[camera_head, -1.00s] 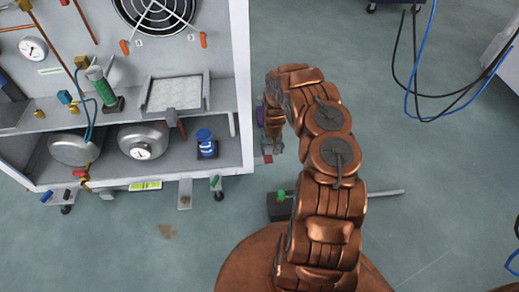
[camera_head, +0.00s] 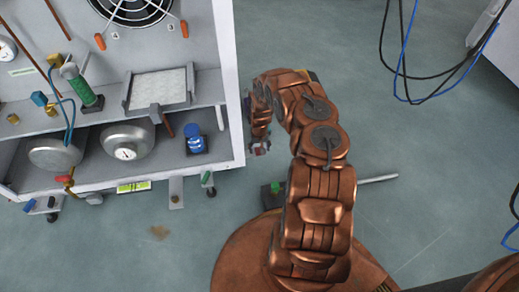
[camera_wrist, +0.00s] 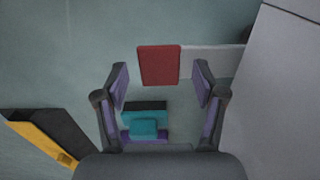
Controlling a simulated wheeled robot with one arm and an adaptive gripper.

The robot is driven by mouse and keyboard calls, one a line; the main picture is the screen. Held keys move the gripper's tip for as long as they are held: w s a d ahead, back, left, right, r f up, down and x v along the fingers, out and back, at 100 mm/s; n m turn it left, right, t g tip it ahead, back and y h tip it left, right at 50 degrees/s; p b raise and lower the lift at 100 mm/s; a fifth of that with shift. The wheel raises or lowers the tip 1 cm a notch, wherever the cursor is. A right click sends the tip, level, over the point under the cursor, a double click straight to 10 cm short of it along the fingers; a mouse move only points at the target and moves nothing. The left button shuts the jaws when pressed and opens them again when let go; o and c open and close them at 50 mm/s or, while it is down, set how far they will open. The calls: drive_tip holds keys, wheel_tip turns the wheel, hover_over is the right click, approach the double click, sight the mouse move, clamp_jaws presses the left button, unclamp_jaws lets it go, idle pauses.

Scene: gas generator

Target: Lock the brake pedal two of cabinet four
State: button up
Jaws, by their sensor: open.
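My gripper (camera_wrist: 160,82) is open with purple-lined fingers spread apart in the wrist view. A red pedal plate (camera_wrist: 159,65) lies between and just beyond the fingertips, with a grey strip running right from it. A teal block with a dark part (camera_wrist: 145,125) lies lower between the fingers. Contact cannot be told. In the head view my gripper (camera_head: 259,143) hangs beside the right side of the white cabinet (camera_head: 232,95), low near its base; my arm partly hides that area. Which pedal is number two cannot be read.
A green pedal (camera_head: 207,178) and dark blue pedals (camera_head: 40,205) show at the cabinet's lower edge. A dark box with a green knob (camera_head: 272,190) stands on the floor by my base. Black and blue cables (camera_head: 405,60) hang at upper right.

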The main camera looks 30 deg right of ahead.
drive_tip(key=shift+c, duration=0.3)
clamp_jaws()
idle(0.4)
